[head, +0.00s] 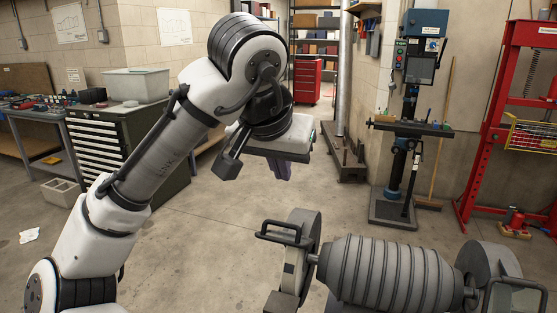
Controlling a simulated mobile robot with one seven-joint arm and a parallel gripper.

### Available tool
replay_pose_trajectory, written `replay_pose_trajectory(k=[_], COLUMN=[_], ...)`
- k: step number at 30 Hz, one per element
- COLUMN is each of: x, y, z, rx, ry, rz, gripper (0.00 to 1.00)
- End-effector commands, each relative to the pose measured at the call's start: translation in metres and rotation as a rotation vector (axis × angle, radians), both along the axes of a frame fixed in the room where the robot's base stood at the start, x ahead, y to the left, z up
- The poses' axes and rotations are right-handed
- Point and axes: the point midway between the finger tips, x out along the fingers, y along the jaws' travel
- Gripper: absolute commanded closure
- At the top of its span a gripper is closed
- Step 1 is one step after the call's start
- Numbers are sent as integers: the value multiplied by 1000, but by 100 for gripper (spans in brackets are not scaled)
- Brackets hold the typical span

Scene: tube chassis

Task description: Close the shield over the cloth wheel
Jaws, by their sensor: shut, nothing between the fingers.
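A grey double-ended grinder (392,275) with a ribbed motor body stands at the bottom right, cut off by the lower edge. A round grey wheel or housing (312,232) sits at its left end, with a dark frame with a handle (282,233) beside its upper part. Another round grey part (490,262) is at the right end, with a dark-framed panel (517,294) in front of it. I cannot tell which end holds the cloth wheel, nor how far either shield is open. My gripper (283,171) is shut and empty, pointing down, above and behind the grinder's left end, apart from it.
A drill press (405,130) and a red press frame (495,130) stand behind the grinder. A dark green drawer cabinet (125,140) and a workbench (40,115) are at the left. The concrete floor between the cabinet and grinder is clear.

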Motion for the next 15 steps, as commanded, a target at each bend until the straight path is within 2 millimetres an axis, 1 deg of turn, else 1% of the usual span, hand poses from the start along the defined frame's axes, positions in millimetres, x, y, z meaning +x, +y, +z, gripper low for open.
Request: replay_pose_trajectory(k=[1, 6, 9, 12, 15], x=[5, 22, 29, 17, 10], y=[-3, -8, -9, -5, -2], z=[-9, -37, -53, -63, -71], rx=[-3, -3, -2, -1, 0], ry=[4, 2, 0, -2, -3], rz=[-5, -2, 0, 0, -1], gripper=[100, 100, 100, 100, 100])
